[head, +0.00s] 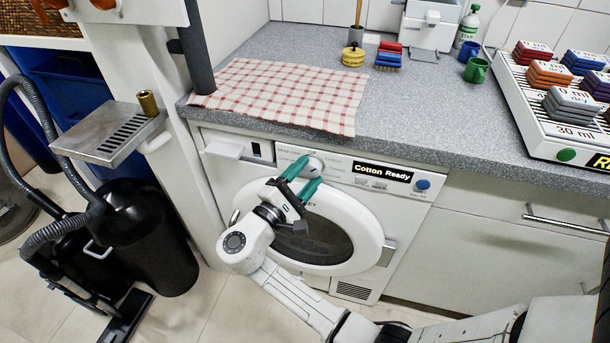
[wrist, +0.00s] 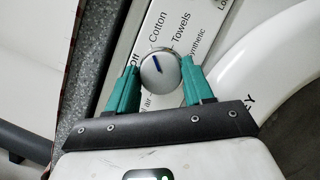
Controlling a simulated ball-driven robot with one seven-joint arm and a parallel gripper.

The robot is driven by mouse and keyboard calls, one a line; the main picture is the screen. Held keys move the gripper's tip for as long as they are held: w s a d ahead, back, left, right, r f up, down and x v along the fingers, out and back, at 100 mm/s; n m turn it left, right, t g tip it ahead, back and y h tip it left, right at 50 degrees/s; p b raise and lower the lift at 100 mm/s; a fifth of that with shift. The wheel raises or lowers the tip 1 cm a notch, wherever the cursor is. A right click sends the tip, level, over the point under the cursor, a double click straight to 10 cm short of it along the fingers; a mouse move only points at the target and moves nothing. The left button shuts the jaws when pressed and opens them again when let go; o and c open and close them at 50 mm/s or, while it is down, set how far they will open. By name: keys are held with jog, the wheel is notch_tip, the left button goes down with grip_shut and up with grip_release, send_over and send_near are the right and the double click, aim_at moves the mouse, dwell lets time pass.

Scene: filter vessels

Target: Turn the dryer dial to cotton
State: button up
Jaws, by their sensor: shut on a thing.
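The dryer dial (head: 315,166) is a round silvery knob on the control panel of the white dryer (head: 219,180). My gripper (head: 303,176) has its green fingers on either side of it. In the wrist view the fingers (wrist: 160,85) are shut on the dial (wrist: 168,76), at its left and right edges. The dial's dark blue pointer mark tilts up and slightly left, towards the Cotton label (wrist: 158,30). Off, Towels and Synthetic labels lie around it. The dryer's display (head: 382,172) reads "Cotton Ready".
The grey worktop (head: 430,125) with a checked cloth (head: 290,95) lies just above the panel. The round dryer door (head: 365,235) is below the dial. A metal drip tray (head: 110,135) and a black vacuum cleaner (head: 150,240) stand at the left.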

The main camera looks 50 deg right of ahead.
jog(key=o, duration=1)
jog(key=shift+o, duration=0.2)
jog(key=a+f, duration=0.2)
jog(key=a, duration=0.8)
jog(key=shift+a, duration=0.4)
jog(key=shift+w, duration=0.1)
jog(key=s+d+f+m+y, duration=0.2)
jog(key=s+f+m+y, duration=0.1)
jog(key=s+f+y, duration=0.45)
jog(key=s+d+f+m+y, duration=0.2)
jog(key=s+f+y, duration=0.5)
jog(key=s+f, duration=0.15)
jog(key=s+a+r+m+t+y, duration=0.1)
jog(key=s+a+m+y, duration=0.1)
jog(key=s+a+y, duration=0.35)
notch_tip(320, 180, up, 13)
jog(key=p, duration=1.2)
jog(key=shift+w+a+r+p, duration=0.2)
jog(key=shift+w+a+p, duration=0.1)
jog(key=shift+a, duration=0.1)
